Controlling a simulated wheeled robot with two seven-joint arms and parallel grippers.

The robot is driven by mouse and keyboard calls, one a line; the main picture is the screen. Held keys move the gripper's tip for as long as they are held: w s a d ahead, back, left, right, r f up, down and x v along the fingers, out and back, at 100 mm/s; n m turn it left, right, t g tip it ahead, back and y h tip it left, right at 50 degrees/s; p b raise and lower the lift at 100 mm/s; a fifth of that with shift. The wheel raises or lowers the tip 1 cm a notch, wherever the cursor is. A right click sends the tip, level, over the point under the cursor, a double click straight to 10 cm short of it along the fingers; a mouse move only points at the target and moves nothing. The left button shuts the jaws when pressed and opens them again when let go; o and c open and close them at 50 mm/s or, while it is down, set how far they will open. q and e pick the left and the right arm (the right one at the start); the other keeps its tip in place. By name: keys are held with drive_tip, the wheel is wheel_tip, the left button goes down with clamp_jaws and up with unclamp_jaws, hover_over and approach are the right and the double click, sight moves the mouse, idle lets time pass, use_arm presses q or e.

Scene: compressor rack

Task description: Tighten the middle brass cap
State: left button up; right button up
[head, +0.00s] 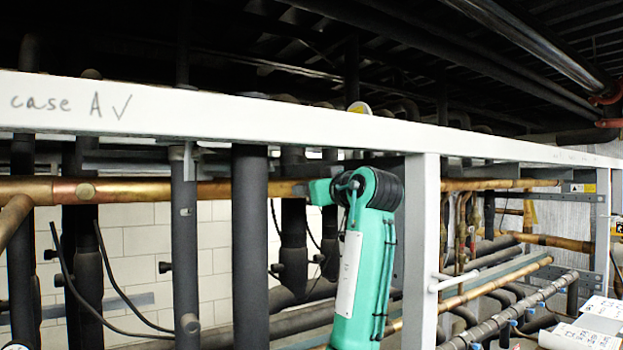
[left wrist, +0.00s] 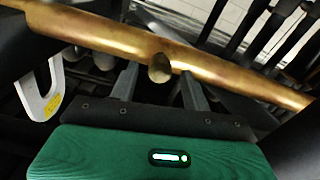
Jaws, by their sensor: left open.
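In the left wrist view, a round brass cap (left wrist: 159,67) sticks out from a copper pipe (left wrist: 100,33) that crosses the picture at a slant. My left gripper (left wrist: 157,80) is open, with one finger on each side of the cap. I cannot tell whether either finger touches it. In the head view a brass cap (head: 87,190) sits on the copper pipe (head: 215,189) at the left; I cannot tell if it is the same cap. A teal arm of mine stands at the centre, and no gripper fingers show clearly there. My right gripper is not in view.
A white frame beam (head: 225,115) with handwriting crosses above the pipe, and a white post (head: 424,240) stands right of centre. Dark vertical pipes (head: 250,240) stand near the copper pipe. A pale bracket (left wrist: 40,100) with a yellow label is at the left of the wrist view.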

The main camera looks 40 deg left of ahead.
use_arm(q)
drive_tip(key=shift+w+a, duration=0.15)
drive_tip(key=shift+a, duration=0.25)
drive_tip(key=c, duration=1)
drive_tip(key=shift+m+b, duration=4.1)
drive_tip(key=shift+m, duration=8.2)
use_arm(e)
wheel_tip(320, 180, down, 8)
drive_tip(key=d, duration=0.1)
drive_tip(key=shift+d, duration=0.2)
use_arm(q)
drive_tip(key=shift+m, duration=0.3)
